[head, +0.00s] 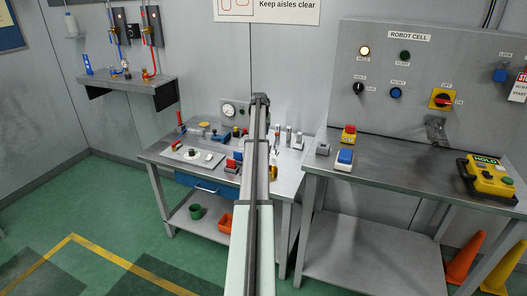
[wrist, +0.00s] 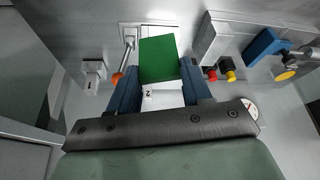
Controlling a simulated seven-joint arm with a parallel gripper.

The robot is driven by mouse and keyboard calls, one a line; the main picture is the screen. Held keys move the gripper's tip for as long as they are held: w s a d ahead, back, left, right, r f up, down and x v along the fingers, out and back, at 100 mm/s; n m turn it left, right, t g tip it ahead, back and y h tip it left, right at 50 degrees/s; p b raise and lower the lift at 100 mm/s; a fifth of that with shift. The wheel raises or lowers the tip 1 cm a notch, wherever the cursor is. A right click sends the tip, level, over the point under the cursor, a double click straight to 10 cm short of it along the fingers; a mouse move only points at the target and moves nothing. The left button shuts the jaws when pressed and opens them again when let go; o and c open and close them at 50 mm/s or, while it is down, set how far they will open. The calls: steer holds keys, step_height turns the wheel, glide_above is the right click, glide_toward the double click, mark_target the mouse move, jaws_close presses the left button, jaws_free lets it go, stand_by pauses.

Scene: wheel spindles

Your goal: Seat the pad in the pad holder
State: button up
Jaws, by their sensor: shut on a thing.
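A green block (wrist: 160,59), which looks like the pad, sits between the two blue fingers of my gripper (wrist: 162,85) in the wrist view. My gripper is shut on it. In the head view my own arm covers the gripper and the pad. Under the fingers in the wrist view is a white piece marked 2 (wrist: 148,95), partly hidden by the pad and gripper. A similar white piece marked 1 (wrist: 93,82) stands to the left, apart from the fingers. I cannot tell which piece is the pad holder.
A red button (wrist: 212,74) and yellow button (wrist: 230,75) are close right of the fingers. A blue part (wrist: 266,44) lies farther right. The right bench (head: 400,170) has free room mid-top.

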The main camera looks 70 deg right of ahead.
steer(key=w+d+m, duration=0.1)
steer(key=w+d, duration=0.1)
steer(key=d, duration=0.5)
steer(key=shift+s+d+f+m+g, duration=0.1)
steer(key=shift+f+m+g, duration=0.35)
steer(key=shift+f, duration=1.9)
steer(key=shift+f+m+g, duration=0.15)
steer(key=shift+f+m, duration=0.5)
steer(key=shift+f, duration=1.7)
steer(key=shift+f, duration=0.2)
steer(key=o, duration=1.1)
steer(key=shift+r, duration=0.1)
steer(key=v, duration=1.2)
